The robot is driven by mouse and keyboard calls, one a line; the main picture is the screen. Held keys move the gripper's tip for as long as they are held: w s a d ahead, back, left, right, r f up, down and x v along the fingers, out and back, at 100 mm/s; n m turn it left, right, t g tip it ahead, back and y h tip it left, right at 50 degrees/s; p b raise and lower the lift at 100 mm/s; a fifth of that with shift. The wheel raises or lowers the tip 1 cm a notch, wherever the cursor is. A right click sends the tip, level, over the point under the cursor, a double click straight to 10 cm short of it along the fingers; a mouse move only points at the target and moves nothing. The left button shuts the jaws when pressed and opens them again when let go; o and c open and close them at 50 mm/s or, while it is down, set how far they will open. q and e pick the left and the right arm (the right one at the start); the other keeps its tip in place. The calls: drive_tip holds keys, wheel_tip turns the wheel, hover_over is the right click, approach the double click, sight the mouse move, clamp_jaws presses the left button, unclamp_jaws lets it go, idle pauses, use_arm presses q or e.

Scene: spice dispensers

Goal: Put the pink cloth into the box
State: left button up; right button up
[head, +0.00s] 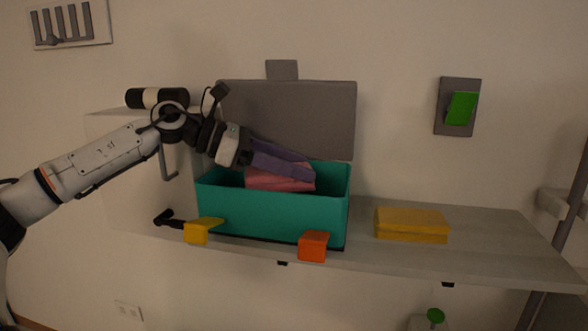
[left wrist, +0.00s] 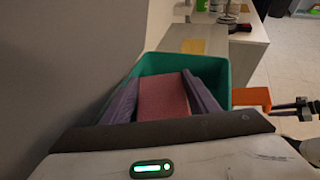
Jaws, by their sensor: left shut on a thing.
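The pink cloth (head: 280,181) is held between the purple fingers of my left gripper (head: 314,180), low in the mouth of the teal box. It also shows in the left wrist view (left wrist: 162,98), with a finger on each side. The teal box (head: 270,217) stands on the shelf with its grey lid (head: 290,115) raised behind it; its rim shows in the left wrist view (left wrist: 185,62). The cloth's lower part is hidden by the box's front wall, so I cannot tell if it touches the floor.
A yellow block (head: 202,231) and an orange block (head: 313,246) jut out at the box's front. A grey plate with a green part (head: 461,108) is on the wall.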

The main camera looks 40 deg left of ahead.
use_arm(q)
drive_tip(key=shift+f+b, duration=0.55)
drive_tip(key=shift+b, duration=0.1)
drive_tip(key=o, duration=1)
use_arm(e)
drive_tip(key=shift+w+a+f, duration=0.1)
drive_tip(key=shift+a+f, duration=0.05)
drive_tip(key=shift+a, duration=0.05)
use_arm(q)
drive_tip(key=shift+o, duration=0.2)
